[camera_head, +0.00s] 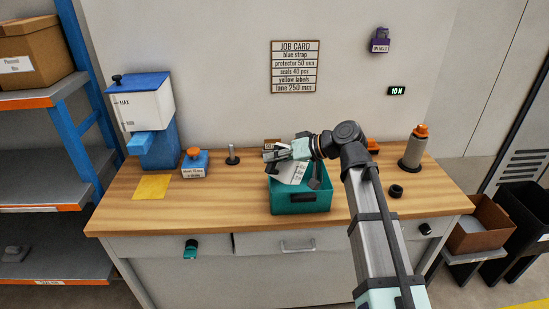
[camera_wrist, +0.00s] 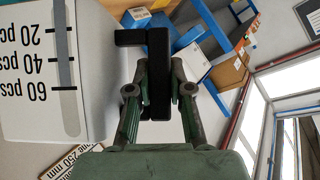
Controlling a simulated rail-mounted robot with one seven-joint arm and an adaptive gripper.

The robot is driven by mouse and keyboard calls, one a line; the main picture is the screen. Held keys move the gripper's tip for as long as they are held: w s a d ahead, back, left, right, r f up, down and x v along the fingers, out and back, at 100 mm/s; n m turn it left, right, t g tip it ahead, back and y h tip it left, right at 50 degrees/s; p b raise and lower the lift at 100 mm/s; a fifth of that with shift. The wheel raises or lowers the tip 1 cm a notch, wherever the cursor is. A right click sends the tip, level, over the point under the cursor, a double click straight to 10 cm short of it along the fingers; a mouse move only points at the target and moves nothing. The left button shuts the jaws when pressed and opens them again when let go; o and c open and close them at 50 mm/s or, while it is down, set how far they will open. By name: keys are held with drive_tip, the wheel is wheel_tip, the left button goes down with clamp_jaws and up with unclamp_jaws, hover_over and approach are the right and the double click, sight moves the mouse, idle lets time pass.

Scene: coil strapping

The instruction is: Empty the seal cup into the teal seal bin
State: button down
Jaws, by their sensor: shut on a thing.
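The seal cup (camera_head: 291,173) is pale with a printed scale and hangs tilted over the teal seal bin (camera_head: 300,203). My gripper (camera_head: 272,155) is above the bin's back left part. In the wrist view my gripper (camera_wrist: 158,95) is shut on the cup's black handle (camera_wrist: 157,70). The cup (camera_wrist: 40,85) fills the left of that view, its scale of 20, 40 and 60 pcs upside down in the picture. The cup's inside is hidden, and I cannot see any seals. The bin's floor is mostly hidden.
A dark grey rounded thing (camera_head: 315,181) shows at the bin, right of the cup. A blue and white dispenser (camera_head: 147,115), an orange-knobbed blue box (camera_head: 195,164) and a yellow sheet (camera_head: 151,187) are left. A grey orange-topped bottle (camera_head: 414,149) and black ring (camera_head: 396,191) are right.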

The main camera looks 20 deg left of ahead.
sight(281, 148)
drive_tip(key=shift+w+r, duration=0.1)
drive_tip(key=shift+r, duration=0.05)
drive_tip(key=shift+w+r+m+g+p, duration=0.15)
drive_tip(key=shift+r+m+g+p, duration=0.1)
drive_tip(key=shift+m+g+p, duration=0.2)
idle(0.4)
drive_tip(key=shift+w+d+r+m+g+y+p, duration=0.15)
drive_tip(key=shift+w+r+m+g+y+p, duration=0.1)
drive_tip(key=shift+y+p, duration=0.15)
drive_tip(key=shift+w, duration=0.15)
drive_tip(key=shift+w+r, duration=0.1)
drive_tip(key=shift+r, duration=0.05)
drive_tip(key=shift+w+m+g+p, duration=0.1)
drive_tip(key=shift+m+g+p, duration=0.2)
drive_tip(key=shift+w+d+r, duration=0.1)
drive_tip(key=shift+w, duration=0.05)
idle(0.4)
drive_tip(key=shift+w+d+m+y+p, duration=0.1)
drive_tip(key=shift+w+m+y+p, duration=0.1)
drive_tip(key=shift+m+y+p, duration=0.15)
